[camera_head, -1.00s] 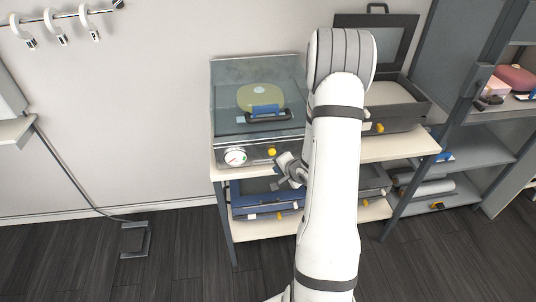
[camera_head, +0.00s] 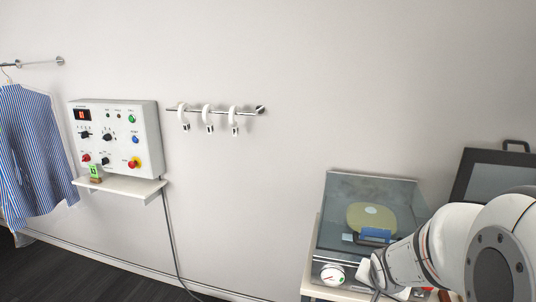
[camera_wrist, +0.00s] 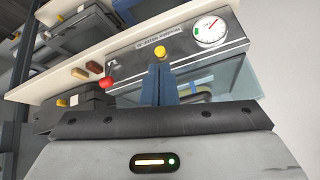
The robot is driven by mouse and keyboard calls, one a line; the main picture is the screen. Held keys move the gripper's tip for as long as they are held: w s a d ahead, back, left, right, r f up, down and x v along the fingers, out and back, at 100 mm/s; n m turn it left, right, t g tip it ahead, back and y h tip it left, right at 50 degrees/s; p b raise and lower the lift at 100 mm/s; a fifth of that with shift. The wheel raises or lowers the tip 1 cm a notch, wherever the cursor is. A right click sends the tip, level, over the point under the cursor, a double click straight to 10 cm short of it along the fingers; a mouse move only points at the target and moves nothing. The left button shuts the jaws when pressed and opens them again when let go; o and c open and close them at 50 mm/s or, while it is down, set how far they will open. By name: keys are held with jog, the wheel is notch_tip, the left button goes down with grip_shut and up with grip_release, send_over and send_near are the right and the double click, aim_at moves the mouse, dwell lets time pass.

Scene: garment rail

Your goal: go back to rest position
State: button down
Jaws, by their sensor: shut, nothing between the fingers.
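My gripper (camera_wrist: 160,72) shows in the wrist view with its two blue-grey fingers together and nothing between them. Its fingertips appear in front of a metal box's front panel, just under a yellow knob (camera_wrist: 160,53); I cannot tell the gap. In the head view my white arm fills the lower right corner, and the gripper end, near the box's front, is mostly hidden by the arm and the frame edge.
A clear-lidded box (camera_head: 335,215) with a round dial (camera_head: 332,274) stands on a shelf at lower right. An open dark case (camera_head: 495,175) is beside it. A control panel (camera_head: 118,138), a rail with rings (camera_head: 215,110) and a striped shirt (camera_head: 38,150) line the wall.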

jog(key=s+a+r+n+g, duration=0.1)
jog(key=s+a+r+n, duration=0.1)
jog(key=s, duration=0.3)
jog(key=s+a+r+n+g+y, duration=0.1)
jog(key=s+a+r+n, duration=0.1)
jog(key=s+a, duration=0.3)
jog(key=s+a+r+n+g+y+b, duration=0.1)
jog(key=s+a+r+n, duration=0.1)
jog(key=s, duration=0.5)
jog(key=shift+a+r+n, duration=0.35)
jog(key=shift+a+n, duration=0.25)
jog(key=shift+a, duration=0.65)
